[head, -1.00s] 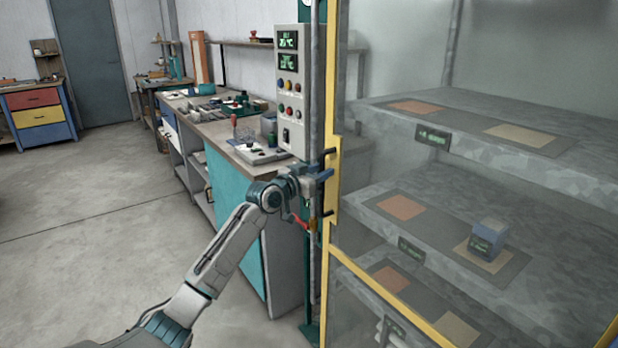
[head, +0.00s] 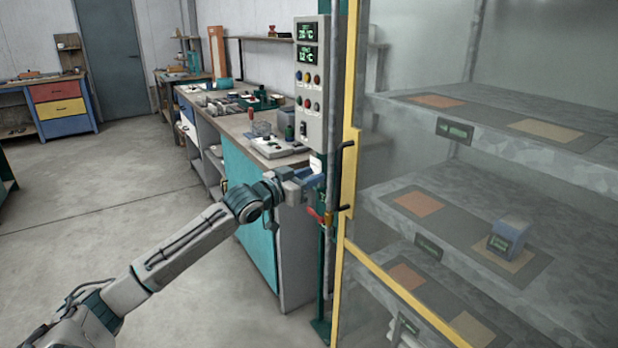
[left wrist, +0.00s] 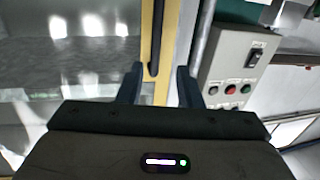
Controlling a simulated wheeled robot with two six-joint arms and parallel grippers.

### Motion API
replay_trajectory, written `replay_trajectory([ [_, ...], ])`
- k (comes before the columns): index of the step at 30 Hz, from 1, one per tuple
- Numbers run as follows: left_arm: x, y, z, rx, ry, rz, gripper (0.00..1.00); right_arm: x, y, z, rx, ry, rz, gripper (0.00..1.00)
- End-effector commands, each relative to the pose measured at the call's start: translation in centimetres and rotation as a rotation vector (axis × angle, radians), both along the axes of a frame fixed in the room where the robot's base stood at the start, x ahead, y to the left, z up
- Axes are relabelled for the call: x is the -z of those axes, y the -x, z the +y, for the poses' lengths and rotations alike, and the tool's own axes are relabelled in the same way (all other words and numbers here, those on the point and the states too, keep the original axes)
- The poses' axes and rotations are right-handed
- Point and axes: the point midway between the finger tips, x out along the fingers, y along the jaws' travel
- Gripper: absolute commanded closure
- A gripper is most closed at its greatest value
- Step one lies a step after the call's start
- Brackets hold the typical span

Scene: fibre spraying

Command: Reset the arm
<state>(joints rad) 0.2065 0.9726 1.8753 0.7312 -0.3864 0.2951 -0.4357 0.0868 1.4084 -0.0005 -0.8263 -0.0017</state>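My left arm comes in from the left in the head view, and its gripper (head: 318,186) is close to the left edge of the yellow-framed door, below the control panel. In the left wrist view its two dark fingers (left wrist: 159,88) stand apart with a gap between them. The yellow door frame (left wrist: 153,42) and its black handle (left wrist: 154,62) show beyond that gap, and nothing is seen gripped. My right gripper is not clearly seen in either view.
The glass-fronted cabinet has shelves (head: 590,170) with orange and tan patches, and a blue-grey block (head: 509,236) sits on the middle shelf. The grey control panel (head: 312,95) has displays and buttons. A workbench (head: 262,215) stands behind my left arm. Floor at left is clear.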

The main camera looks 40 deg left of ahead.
Motion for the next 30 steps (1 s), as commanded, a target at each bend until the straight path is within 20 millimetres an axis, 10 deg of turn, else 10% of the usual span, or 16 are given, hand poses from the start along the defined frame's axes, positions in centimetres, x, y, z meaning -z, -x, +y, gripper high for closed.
replay_trajectory([
  [16, 2.4, -0.4, 0.7, -0.025, 0.006, 0.030, 0.68, -0.1, 0.0, 0.0, 0.000, 0.000, -0.004, 0.64],
  [23, 16.8, -0.2, 3.8, -0.152, 0.007, 0.221, 0.68, 1.7, 1.5, -0.3, 0.003, 0.000, 0.010, 0.64],
  [30, 34.7, 4.8, 4.4, -0.257, -0.023, 0.483, 0.68, 3.1, 2.7, -0.5, 0.005, 0.000, 0.013, 0.64],
])
